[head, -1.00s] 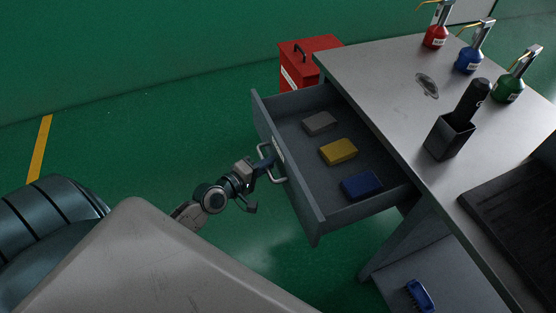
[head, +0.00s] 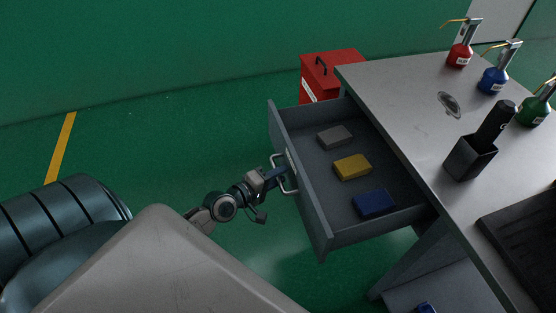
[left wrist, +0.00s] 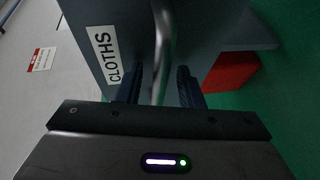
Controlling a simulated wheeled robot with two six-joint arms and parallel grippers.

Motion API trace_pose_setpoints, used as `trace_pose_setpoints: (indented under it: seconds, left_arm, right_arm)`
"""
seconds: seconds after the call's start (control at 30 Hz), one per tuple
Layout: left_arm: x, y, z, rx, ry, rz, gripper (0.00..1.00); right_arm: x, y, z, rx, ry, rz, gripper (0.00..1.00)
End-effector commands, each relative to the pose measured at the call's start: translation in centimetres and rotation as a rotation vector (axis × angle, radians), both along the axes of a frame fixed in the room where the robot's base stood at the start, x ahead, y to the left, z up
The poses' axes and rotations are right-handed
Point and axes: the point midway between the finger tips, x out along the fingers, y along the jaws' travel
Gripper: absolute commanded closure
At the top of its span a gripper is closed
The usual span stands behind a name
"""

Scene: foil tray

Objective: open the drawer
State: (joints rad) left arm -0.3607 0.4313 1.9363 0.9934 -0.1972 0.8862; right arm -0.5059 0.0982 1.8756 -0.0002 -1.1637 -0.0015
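The grey drawer (head: 325,225) stands well out from the desk, with a gray, a yellow and a blue block inside. Its metal handle (head: 289,184) is on the front panel and also shows in the left wrist view (left wrist: 162,35), beside a "CLOTHS" label (left wrist: 106,54). My left gripper (head: 277,175) is at the handle. In the left wrist view, the two dark fingers of the left gripper (left wrist: 160,88) stand on either side of the handle bar, with a visible gap on each side. My right gripper is not in view.
The desk top (head: 415,105) holds red, blue and green bottles, a dark cup (head: 470,158) with a black item, and a dark tray (head: 525,235). A red box (head: 332,75) stands behind the drawer. Green floor is clear in front of the drawer.

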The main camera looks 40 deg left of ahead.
Motion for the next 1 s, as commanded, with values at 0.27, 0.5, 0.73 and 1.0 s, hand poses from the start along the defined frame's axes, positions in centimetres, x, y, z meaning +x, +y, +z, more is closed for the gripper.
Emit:
trace_pose_setpoints:
  seconds: [0.27,0.5,0.73,1.0]
  left_arm:
    - [-3.2,0.8,0.6,0.004,0.004,-0.002,0.66]
    - [-7.2,1.9,1.4,0.003,0.006,-0.003,0.66]
    - [-9.6,2.6,1.9,0.001,0.002,-0.001,0.66]
    - [-10.2,2.7,2.0,0.000,0.000,0.000,0.66]
  right_arm:
    - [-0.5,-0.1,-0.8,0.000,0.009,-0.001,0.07]
    - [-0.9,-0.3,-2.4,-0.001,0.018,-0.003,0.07]
    - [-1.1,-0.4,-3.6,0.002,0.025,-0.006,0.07]
    - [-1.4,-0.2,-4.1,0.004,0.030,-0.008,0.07]
